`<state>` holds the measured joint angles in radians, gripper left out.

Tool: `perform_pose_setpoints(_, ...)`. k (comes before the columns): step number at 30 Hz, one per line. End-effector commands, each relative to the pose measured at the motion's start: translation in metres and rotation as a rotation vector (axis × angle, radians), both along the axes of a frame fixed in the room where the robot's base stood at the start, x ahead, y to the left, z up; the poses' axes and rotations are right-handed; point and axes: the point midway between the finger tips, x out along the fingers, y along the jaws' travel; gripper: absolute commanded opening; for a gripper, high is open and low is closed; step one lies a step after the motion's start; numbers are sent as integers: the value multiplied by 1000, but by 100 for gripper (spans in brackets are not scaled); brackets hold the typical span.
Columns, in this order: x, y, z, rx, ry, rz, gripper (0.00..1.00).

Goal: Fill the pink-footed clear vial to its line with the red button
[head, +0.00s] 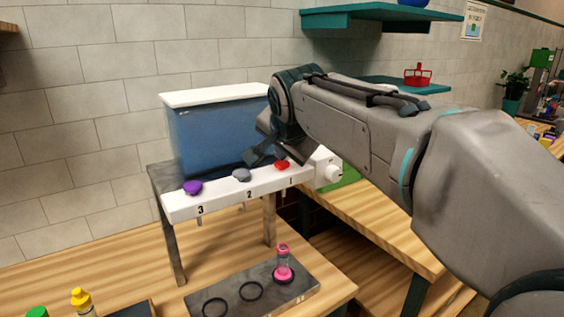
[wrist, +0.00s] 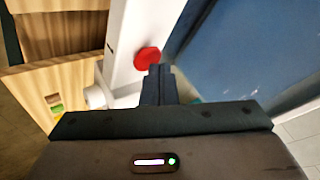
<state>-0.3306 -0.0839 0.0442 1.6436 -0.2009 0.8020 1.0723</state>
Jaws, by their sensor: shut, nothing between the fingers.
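The clear vial (head: 283,262) with a pink foot and pink top stands upright at the right ring of a dark grey tray (head: 235,298). Its line and any liquid in it are too small to tell. The red button (head: 281,165) is on the white front bar of the dispenser, above the number 1. It also shows in the wrist view (wrist: 146,56). My gripper (head: 274,158) is shut and empty, with its tips close beside the red button. In the wrist view the closed fingertips (wrist: 160,69) overlap the button's lower right edge; I cannot tell if they touch.
A blue tank (head: 215,135) with a white lid sits behind the bar (head: 225,197). Grey (head: 241,175) and purple (head: 192,187) buttons are left of the red one. The tray's other two rings are empty. Bottles (head: 83,301) stand at lower left.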

Motion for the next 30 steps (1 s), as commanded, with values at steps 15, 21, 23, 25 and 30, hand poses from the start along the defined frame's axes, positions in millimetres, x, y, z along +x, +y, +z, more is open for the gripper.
perform_pose_setpoints(15,0,0,-4,0,3,0,0)
perform_pose_setpoints(21,0,0,3,0,2,1,0)
perform_pose_setpoints(23,0,0,7,0,1,0,0)
perform_pose_setpoints(25,0,0,11,0,1,0,0)
perform_pose_setpoints(30,0,0,17,-2,2,0,0)
